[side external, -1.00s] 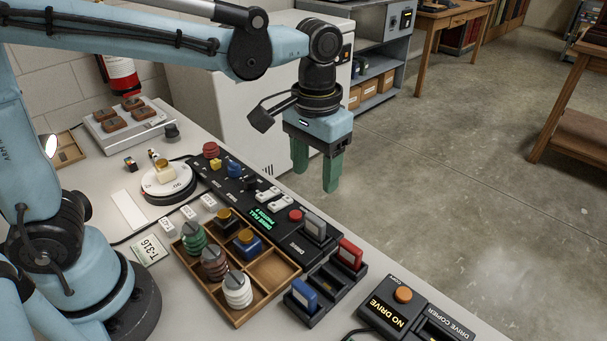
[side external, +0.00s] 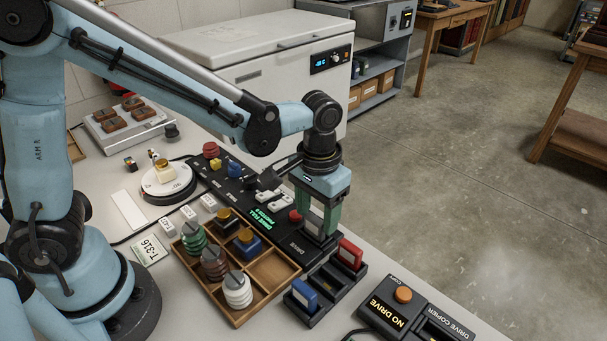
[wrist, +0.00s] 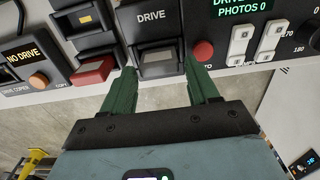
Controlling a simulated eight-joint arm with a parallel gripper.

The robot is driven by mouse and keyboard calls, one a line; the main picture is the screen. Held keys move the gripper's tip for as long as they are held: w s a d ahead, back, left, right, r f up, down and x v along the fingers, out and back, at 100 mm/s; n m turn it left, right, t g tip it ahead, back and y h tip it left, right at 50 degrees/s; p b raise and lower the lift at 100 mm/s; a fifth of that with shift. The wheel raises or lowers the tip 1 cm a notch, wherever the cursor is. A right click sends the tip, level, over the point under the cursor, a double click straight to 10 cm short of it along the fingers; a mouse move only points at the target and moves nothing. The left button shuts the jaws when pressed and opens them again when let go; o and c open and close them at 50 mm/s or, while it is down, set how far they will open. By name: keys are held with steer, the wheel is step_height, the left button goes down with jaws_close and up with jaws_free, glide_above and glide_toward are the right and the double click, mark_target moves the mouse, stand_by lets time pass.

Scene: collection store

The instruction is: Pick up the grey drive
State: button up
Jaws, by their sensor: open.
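The grey drive (side external: 315,222) stands upright in the slot marked DRIVE at the near end of the black console (side external: 283,232). In the wrist view the grey drive (wrist: 158,60) shows between my green fingers. My gripper (side external: 319,218) has come down over it, open, with one finger on each side. In the wrist view my gripper (wrist: 161,72) has its fingertips beside the drive's left and right edges. I cannot tell whether either finger touches it. The fingers partly hide the drive in the side view.
A black rack close by holds a red drive (side external: 350,253) and a blue drive (side external: 304,293). A red button (side external: 295,215) and white switches sit beside the slot. A wooden tray (side external: 283,272) with several knobbed pieces lies left. The drive copier (side external: 395,310) is at the front right.

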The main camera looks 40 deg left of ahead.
steer(key=shift+f, duration=1.2)
steer(key=c, duration=0.7)
steer(key=shift+r, duration=0.1)
steer(key=shift+c, duration=0.2)
